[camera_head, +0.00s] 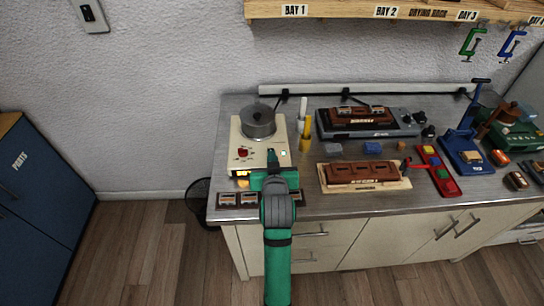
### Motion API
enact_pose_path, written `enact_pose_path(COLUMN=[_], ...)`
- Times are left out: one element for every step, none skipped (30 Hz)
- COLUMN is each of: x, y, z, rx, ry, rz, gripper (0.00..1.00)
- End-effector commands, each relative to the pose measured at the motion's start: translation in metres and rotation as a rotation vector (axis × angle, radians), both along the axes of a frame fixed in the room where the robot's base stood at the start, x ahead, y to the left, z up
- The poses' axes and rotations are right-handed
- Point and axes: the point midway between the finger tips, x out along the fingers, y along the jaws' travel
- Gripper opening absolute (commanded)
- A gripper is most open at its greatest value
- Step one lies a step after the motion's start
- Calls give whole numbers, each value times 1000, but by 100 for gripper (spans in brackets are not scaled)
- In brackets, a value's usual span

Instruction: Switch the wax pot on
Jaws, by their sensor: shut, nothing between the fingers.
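The wax pot is a grey lidded pot (258,122) on a cream base unit (241,133) at the left end of the bench. A red knob (242,153) with marks around it sits on the base's top, left of centre. A small pale green square (284,153) shows at its right. An orange-lit patch (242,182) shows low on its front, partly covered by my gripper. My gripper (271,156) is shut and empty, over the front of the base, between the knob and the green square. I cannot tell whether its tips touch the base.
Small dark blocks (228,200) lie along the bench's front edge, some behind my arm. Yellow and white upright tools (304,137) stand right of the pot. Farther right are a brown piece on a board (360,175), a red tray (438,170) and a blue press (466,154).

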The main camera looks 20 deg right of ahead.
Motion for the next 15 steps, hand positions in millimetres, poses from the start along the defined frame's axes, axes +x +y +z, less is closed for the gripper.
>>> enact_pose_path(x=[0, 0, 0, 0, 0, 0, 0, 0, 0, 0, 1, 1, 1, 0, 0], y=[0, 0, 0, 0, 0, 0, 0, 0, 0, 0, 0, 0, 0, 0, 0], z=[-1, 0, 0, 0, 1, 2, 3, 5, 6, 8, 9, 11, 12, 14, 15], rx=[0, 0, 0, 0, 0, 0, 0, 0, 0, 0, 0, 0, 0, 0, 0], ry=[1, 1, 1, 1, 1, 1, 1, 0, 0, -1, -1, -1, -1, -1, 0], rz=[0, 0, 0, 0, 0, 0, 0, 0, 0, 0, 0, 0, 0, 0, 0], gripper=[0, 0, 0, 0, 0, 0, 0, 0, 0, 0, 0, 0, 0, 0, 0])
